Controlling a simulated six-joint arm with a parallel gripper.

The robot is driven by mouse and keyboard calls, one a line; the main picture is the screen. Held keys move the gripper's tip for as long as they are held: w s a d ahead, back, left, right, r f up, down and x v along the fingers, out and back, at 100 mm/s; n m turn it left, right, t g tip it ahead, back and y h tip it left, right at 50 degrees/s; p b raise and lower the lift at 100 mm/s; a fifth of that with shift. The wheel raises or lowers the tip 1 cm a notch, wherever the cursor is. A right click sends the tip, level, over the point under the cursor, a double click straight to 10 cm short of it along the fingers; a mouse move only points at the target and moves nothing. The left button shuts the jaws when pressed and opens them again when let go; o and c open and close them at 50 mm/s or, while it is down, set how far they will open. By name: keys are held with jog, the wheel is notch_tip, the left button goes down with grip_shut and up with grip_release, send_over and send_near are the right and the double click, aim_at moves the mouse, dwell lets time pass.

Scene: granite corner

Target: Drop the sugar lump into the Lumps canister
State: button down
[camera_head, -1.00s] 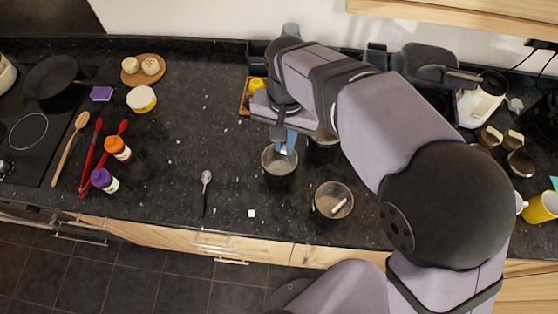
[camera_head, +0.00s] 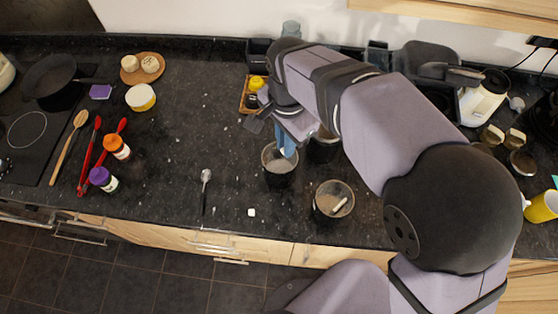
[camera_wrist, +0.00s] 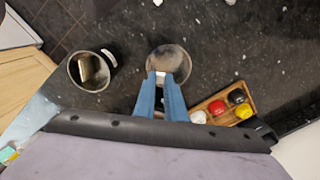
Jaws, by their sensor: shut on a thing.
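My gripper (camera_wrist: 160,76) is shut on a small white lump (camera_wrist: 159,74), seen between its blue fingertips in the wrist view. In the head view my gripper (camera_head: 287,148) points down over a dark-walled open canister (camera_head: 279,180). The wrist view shows that canister's round opening (camera_wrist: 170,55) just past the fingertips. I cannot tell how far the tips are above or inside the rim. A second open canister (camera_head: 333,212) holds a pale scoop-like piece (camera_head: 340,205); it also shows in the wrist view (camera_wrist: 78,84). A third dark canister (camera_head: 322,151) is partly hidden by my arm. No label is readable.
Another white cube (camera_head: 251,212) lies near the counter's front edge, beside a spoon (camera_head: 206,178). A wooden tray (camera_wrist: 220,117) with several coloured items stands near the canister. Jars (camera_head: 117,146), red tongs (camera_head: 92,157) and a pan (camera_head: 50,78) are left. The middle-left counter is clear.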

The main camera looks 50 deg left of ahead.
jog(key=shift+f+b, duration=2)
jog(key=shift+f, duration=0.55)
jog(key=c, duration=1.7)
grip_release()
jog(key=shift+c, duration=0.2)
jog(key=shift+r, duration=0.1)
jog(key=shift+r+b, duration=0.95)
jog(key=shift+r, duration=2.65)
